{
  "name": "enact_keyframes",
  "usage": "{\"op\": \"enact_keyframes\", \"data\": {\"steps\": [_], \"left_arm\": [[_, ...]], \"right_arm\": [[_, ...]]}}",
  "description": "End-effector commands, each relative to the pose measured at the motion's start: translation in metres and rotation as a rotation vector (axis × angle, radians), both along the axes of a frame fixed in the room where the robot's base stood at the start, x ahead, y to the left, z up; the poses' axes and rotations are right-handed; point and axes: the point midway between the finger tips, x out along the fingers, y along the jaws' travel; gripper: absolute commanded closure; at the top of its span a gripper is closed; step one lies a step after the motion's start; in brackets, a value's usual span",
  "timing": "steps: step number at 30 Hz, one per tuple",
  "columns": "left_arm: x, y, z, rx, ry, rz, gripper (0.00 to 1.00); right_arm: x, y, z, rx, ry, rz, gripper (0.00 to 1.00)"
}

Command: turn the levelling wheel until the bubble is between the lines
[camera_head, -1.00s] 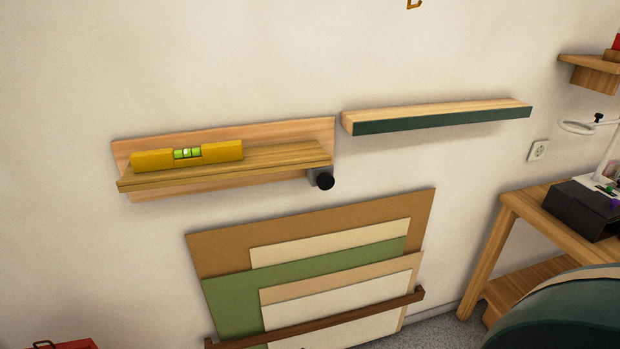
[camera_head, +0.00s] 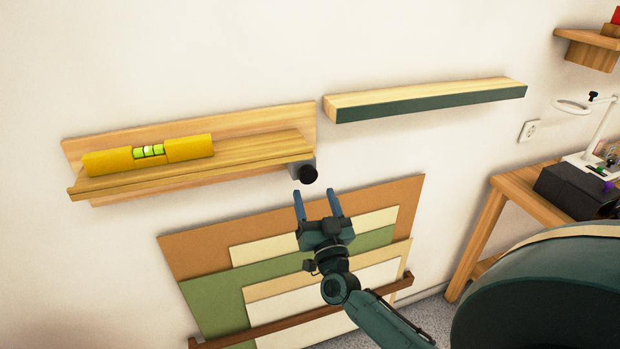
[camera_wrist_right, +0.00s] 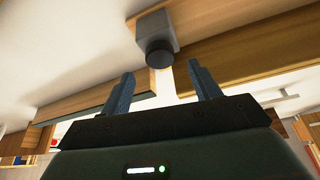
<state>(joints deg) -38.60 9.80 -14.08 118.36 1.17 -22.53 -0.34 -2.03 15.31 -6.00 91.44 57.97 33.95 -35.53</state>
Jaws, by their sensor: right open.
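The black levelling wheel (camera_head: 308,175) sits on a grey block under the right end of the wooden shelf (camera_head: 240,155). A yellow spirit level (camera_head: 187,148) with a green vial (camera_head: 149,151) lies on the shelf's left half. The bubble is too small to place exactly against the lines. My right gripper (camera_head: 317,194) is open and empty, just below the wheel, with its fingers pointing up at it. In the right wrist view the wheel (camera_wrist_right: 160,53) shows beyond and between the open fingertips (camera_wrist_right: 160,80), apart from them. My left gripper is not in view.
A second shelf with a dark green front (camera_head: 430,104) is on the wall to the right. Boards lean in a rack (camera_head: 300,314) below, behind my right arm. A wooden table (camera_head: 520,190) with a black box (camera_head: 575,190) stands at the right.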

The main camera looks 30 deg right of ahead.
Motion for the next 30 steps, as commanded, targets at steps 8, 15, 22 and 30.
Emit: {"op": "enact_keyframes", "data": {"steps": [8,15,22,30], "left_arm": [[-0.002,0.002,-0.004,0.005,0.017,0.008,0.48],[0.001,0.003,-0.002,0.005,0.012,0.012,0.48],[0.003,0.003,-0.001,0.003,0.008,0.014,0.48],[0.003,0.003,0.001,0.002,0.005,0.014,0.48]], "right_arm": [[0.039,-0.012,0.017,-0.001,0.0,0.001,0.38],[0.047,-0.015,0.02,0.0,0.001,0.001,0.38],[0.047,-0.015,0.019,0.0,0.001,0.001,0.41],[0.047,-0.015,0.019,0.0,0.001,0.001,0.63]]}}
